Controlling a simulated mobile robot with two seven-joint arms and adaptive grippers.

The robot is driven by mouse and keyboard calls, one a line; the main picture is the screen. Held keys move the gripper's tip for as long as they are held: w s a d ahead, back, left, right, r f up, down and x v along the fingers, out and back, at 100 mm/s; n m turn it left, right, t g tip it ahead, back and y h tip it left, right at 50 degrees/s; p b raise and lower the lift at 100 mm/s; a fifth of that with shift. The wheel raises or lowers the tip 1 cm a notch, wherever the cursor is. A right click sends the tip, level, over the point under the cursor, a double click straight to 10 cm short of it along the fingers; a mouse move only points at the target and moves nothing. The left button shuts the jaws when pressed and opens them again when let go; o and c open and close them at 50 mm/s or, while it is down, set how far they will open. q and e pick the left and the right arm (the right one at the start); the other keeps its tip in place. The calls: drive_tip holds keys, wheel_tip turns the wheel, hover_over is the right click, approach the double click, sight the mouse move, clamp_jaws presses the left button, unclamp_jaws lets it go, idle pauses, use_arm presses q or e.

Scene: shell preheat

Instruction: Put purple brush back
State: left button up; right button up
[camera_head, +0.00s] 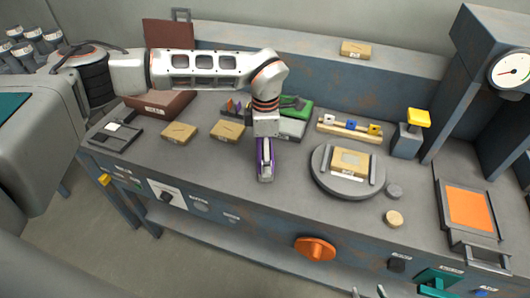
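The purple brush (265,172) is below the wrist of my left arm, over the front middle of the bench. My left gripper (265,146) points down and appears shut on the brush; its fingertips are hard to make out against it. I cannot tell whether the brush touches the bench top. A dark rack with small coloured pieces (233,107) stands behind, partly hidden by my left arm. My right gripper (369,293) shows only as two separate fingertips at the bottom edge, apart with nothing visible between them.
Tan blocks (179,131) lie left of the brush. A green box (297,105) and a wooden rack (349,128) stand behind. A round plate (329,178) bearing a tan block is to the right. An orange knob (315,249) sits on the bench front.

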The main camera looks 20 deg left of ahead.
use_arm(q)
drive_tip(key=shift+o, duration=1)
drive_tip(key=shift+r, duration=0.15)
wheel_tip(320, 180, up, 12)
drive_tip(key=shift+s, duration=0.1)
